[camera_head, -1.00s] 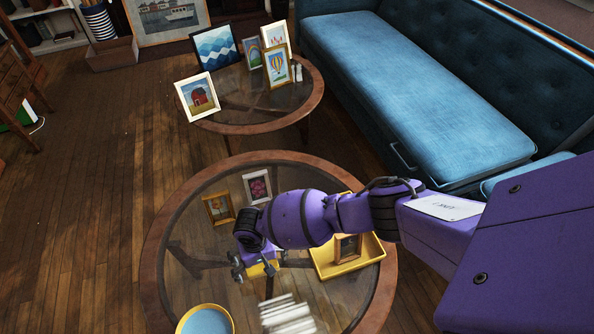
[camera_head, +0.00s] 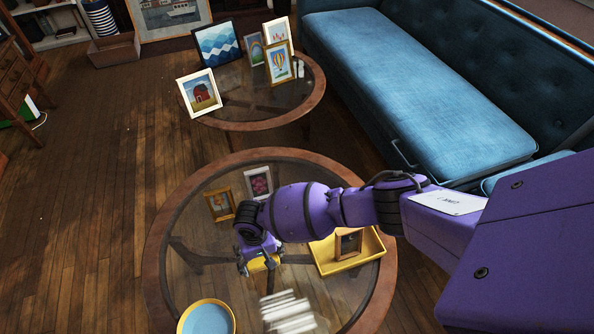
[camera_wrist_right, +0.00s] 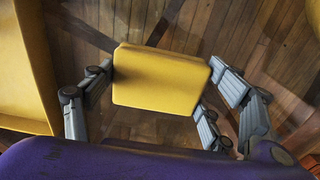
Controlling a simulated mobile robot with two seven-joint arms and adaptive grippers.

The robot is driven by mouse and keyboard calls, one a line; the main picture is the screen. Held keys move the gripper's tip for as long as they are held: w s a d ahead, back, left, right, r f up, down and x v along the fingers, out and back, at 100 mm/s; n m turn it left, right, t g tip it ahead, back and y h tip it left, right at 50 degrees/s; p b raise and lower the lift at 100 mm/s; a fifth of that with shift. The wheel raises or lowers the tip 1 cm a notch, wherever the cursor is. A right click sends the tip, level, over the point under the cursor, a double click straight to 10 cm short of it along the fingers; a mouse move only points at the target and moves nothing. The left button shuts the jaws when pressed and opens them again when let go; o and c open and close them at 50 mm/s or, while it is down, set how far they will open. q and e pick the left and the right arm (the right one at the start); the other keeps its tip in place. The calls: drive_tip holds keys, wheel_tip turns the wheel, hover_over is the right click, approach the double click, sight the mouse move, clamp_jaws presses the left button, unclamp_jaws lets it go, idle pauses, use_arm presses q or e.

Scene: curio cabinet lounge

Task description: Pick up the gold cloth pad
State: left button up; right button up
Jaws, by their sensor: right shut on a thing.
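The gold cloth pad (camera_wrist_right: 160,82) is a small yellow block with rounded edges, between my right gripper's fingers in the right wrist view. In the head view only part of the pad (camera_head: 262,264) shows under the gripper, over the near round glass table (camera_head: 155,255). My right gripper (camera_head: 259,260) points down and is shut on the pad, with fingers on both sides of it. I cannot tell whether the pad touches the glass. My left gripper is not in view.
A yellow tray (camera_head: 337,267) holding a small wooden frame (camera_head: 348,243) sits right of the gripper. A yellow-rimmed blue dish (camera_head: 207,318) and a white striped item (camera_head: 288,312) are nearer. A blue sofa (camera_head: 410,90) is beyond.

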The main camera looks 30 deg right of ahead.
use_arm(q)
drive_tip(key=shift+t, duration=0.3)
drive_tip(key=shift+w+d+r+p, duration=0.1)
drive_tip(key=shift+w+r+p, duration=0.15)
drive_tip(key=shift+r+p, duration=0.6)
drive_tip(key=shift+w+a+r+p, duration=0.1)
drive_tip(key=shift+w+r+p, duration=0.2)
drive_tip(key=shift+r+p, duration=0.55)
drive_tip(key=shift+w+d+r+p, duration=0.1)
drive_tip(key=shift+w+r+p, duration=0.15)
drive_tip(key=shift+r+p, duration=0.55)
use_arm(e)
drive_tip(key=s+a+r, duration=0.3)
drive_tip(key=s+r, duration=0.8)
drive_tip(key=s, duration=0.2)
drive_tip(key=shift+s+r, duration=0.2)
drive_tip(key=shift+s, duration=0.15)
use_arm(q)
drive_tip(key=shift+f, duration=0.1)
